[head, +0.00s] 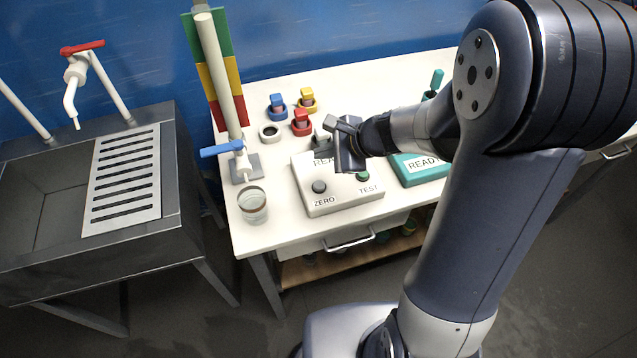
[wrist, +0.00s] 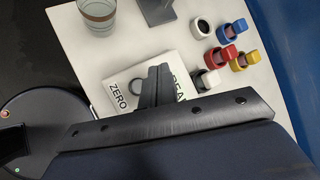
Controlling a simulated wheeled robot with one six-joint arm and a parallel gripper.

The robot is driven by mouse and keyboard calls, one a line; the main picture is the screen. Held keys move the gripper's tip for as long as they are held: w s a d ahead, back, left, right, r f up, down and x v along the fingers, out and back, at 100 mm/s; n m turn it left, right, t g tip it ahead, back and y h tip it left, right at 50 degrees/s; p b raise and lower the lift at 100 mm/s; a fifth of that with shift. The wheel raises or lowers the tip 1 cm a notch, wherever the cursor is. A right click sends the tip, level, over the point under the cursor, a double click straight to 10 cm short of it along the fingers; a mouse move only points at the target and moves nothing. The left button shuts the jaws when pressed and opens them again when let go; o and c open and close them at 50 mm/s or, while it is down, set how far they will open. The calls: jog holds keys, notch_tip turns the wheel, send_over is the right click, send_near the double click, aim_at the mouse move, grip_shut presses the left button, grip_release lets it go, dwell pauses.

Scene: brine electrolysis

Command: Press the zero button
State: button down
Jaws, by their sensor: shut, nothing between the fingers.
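The white box (head: 340,200) stands on the bench with two round buttons on its top. The dark grey zero button (head: 319,187) sits at the left above the label ZERO. The green test button (head: 363,176) sits at the right above TEST. My gripper (head: 322,153) is shut and empty, over the back part of the box and apart from the zero button; it covers part of the display lettering. In the wrist view my gripper (wrist: 160,70) reaches over the box (wrist: 148,65), with the zero button (wrist: 136,86) partly hidden beside the fingers.
A glass beaker (head: 252,206) stands left of the box, near a column with a blue-handled valve (head: 222,149). Behind are red (head: 302,122), blue (head: 277,106) and yellow (head: 306,100) holders. A teal box (head: 420,168) marked READY stands right, partly behind my arm.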

jog(key=b, duration=0.6)
send_over(323, 186)
notch_tip(323, 186, down, 7)
jog(key=shift+f, duration=0.2)
jog(key=shift+f+b, duration=0.6)
jog(key=shift+f, duration=0.05)
dwell(1.1)
jog(key=shift+f+b, duration=0.35)
jog(key=shift+b, duration=0.15)
jog(key=shift+f+b, duration=0.55)
jog(key=shift+b, duration=0.05)
dwell(0.5)
jog(key=shift+r, duration=0.15)
jog(key=shift+r+p, duration=0.75)
jog(key=shift+r, duration=0.05)
